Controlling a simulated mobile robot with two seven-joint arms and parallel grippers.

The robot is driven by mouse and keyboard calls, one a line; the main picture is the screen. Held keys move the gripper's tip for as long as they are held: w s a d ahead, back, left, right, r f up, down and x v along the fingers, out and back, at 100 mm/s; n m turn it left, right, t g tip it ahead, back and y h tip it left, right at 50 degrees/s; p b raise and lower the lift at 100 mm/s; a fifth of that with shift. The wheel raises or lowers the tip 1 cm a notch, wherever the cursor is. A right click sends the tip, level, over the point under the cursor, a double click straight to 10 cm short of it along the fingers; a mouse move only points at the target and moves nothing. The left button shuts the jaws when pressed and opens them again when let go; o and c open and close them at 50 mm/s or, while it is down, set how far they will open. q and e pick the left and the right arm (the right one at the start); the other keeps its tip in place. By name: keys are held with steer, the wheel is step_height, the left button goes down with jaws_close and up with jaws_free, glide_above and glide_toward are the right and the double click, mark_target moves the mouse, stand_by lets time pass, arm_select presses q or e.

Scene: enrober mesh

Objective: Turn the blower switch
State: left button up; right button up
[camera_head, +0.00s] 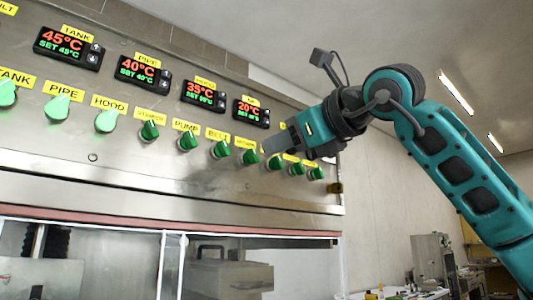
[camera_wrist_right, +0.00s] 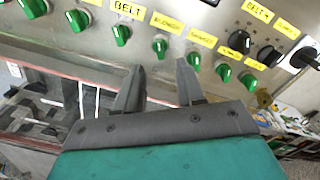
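The blower switch (camera_wrist_right: 160,48) is a green rotary knob under a yellow label that appears to read BLOWER, just right of the BELT knob (camera_wrist_right: 121,35). It also shows in the head view (camera_head: 249,157), in the row of knobs on the steel panel. My right gripper (camera_wrist_right: 160,70) is open and empty. In the right wrist view its two fingers point at the panel, with the blower knob between and beyond their tips; I see no contact. In the head view the right gripper (camera_head: 270,147) is just right of the blower knob and partly covers neighbouring labels. My left gripper is not in view.
Similar green knobs stand close on both sides, including the PUMP knob (camera_head: 188,140) and one right of the blower (camera_wrist_right: 194,62). Temperature displays (camera_head: 204,95) sit above. A black plug (camera_wrist_right: 302,58) juts out at the panel's right. Glass doors lie below.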

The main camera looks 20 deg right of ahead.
steer(key=v, duration=0.6)
steer(key=shift+s, duration=0.25)
